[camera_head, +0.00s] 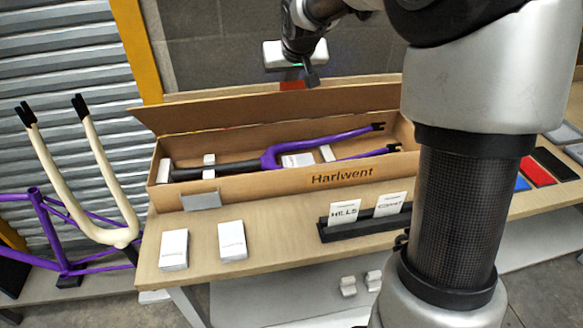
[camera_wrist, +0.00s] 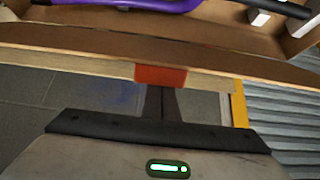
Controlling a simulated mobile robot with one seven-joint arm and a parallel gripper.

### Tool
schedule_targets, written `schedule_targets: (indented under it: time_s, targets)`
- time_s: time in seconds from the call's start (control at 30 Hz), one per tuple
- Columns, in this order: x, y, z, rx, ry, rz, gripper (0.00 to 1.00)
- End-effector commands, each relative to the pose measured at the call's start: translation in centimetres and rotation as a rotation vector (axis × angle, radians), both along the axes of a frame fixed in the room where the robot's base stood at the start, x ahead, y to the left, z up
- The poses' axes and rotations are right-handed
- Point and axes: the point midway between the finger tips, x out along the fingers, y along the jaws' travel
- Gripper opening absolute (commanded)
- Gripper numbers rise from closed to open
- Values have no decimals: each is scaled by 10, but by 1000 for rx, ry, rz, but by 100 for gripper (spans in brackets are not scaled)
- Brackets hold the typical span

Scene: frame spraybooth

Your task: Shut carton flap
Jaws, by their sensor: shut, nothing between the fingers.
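The long brown carton (camera_head: 250,193), printed "Harlwent", lies open on the wooden bench. A purple fork (camera_head: 290,150) with a dark steerer lies inside it among white blocks. Its long back flap (camera_head: 230,112) stands up and leans outward. My gripper (camera_head: 311,78) is shut and empty, above and behind the flap near its middle. In the wrist view the flap (camera_wrist: 80,48) crosses the picture, and my gripper's fingertips (camera_wrist: 161,90) are close to it. I cannot tell whether they touch it. A red-orange patch (camera_wrist: 161,75) shows at the fingertips; its nature is unclear.
Two white boxes (camera_head: 174,250) (camera_head: 232,240) stand on the bench in front of the carton. A black card holder (camera_head: 365,226) with cards is right of them. Cream and purple frame parts (camera_head: 95,235) stand at the left. A grey wall (camera_head: 215,50) is behind.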

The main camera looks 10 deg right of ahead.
Motion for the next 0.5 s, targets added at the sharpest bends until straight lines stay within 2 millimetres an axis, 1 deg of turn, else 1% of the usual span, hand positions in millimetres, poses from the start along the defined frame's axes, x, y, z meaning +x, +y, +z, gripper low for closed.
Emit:
schedule_targets:
  time_s: [0.1, 0.37, 0.5]
  targets:
    - [-5, 0, -2, 0, 0, 0, 0]
    - [-5, 0, -1, 1, 0, -1, 0]
    - [-5, 0, 5, 1, 0, -1, 0]
